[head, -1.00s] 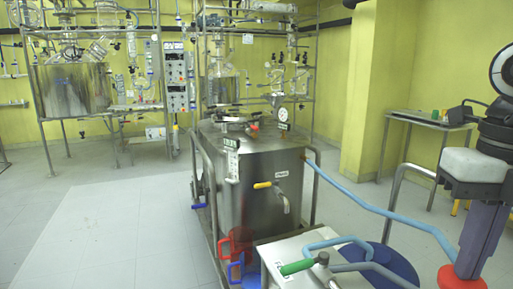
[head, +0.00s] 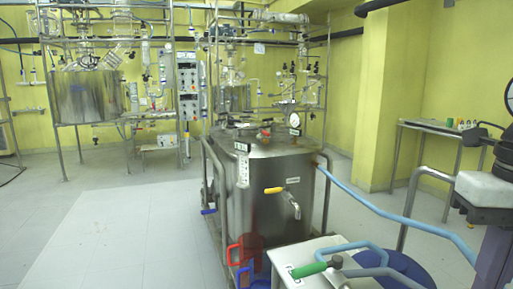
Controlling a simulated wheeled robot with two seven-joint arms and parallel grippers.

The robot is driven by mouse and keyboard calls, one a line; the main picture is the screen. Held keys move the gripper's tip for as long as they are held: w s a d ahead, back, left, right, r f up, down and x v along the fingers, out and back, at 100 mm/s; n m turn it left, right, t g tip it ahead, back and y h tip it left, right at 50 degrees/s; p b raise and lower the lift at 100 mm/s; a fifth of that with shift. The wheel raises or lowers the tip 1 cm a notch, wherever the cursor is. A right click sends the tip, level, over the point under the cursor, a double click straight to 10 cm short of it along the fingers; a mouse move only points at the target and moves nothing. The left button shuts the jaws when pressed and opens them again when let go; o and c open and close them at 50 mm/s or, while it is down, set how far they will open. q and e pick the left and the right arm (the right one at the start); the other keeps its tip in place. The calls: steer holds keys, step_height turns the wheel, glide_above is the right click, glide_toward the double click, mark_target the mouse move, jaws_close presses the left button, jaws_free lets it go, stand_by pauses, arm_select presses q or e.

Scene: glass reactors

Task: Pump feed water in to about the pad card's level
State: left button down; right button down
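The steel tank (head: 265,205) stands on a wheeled frame in the middle of the head view. A narrow white card-like strip (head: 243,167) with a dark green tag above it is at its front left; its markings are too small to read. A blue hose (head: 395,215) runs from the tank's right side toward the lower right. The water level inside the tank cannot be seen. Neither gripper is recognisable in view.
A yellow-handled outlet valve (head: 275,190) sticks out of the tank front. A red jug (head: 243,247) stands low before it. Glass reactor racks line the back wall. A side table (head: 438,126) stands right. The floor at left is clear.

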step_height(320, 180, up, 8)
steer(key=p, duration=0.5)
steer(key=shift+f, duration=0.2)
